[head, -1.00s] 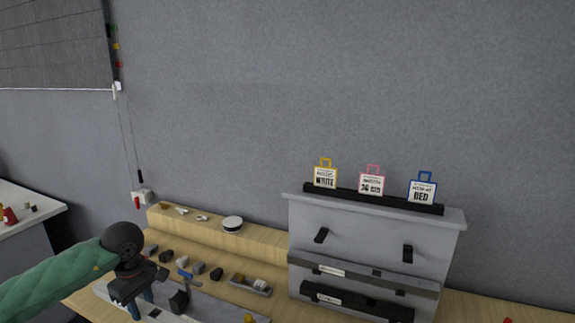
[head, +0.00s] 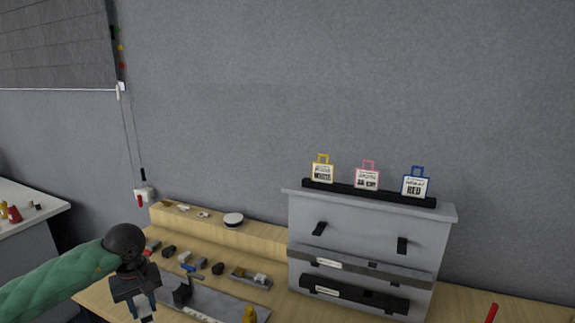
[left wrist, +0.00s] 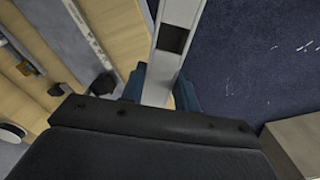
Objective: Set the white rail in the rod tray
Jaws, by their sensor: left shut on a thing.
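My left gripper (head: 142,303) is shut on the white rail (left wrist: 178,40). In the left wrist view the rail runs up between the blue fingertips, out over dark blue floor, with a dark square on its face. In the head view only a short pale end (head: 146,300) shows by the fingers. A long grey tray (head: 232,304), which may be the rod tray, lies on the table right of the gripper. A dark block stands on it and a white marked strip lies along it. My right gripper is not in view.
Several small blocks and a small grey tray (head: 262,285) lie behind the long tray. A yellow piece (head: 249,313) stands at the front. A grey cabinet (head: 365,235) with three small bag signs on top stands to the right. A wooden ledge (head: 265,235) runs along the back.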

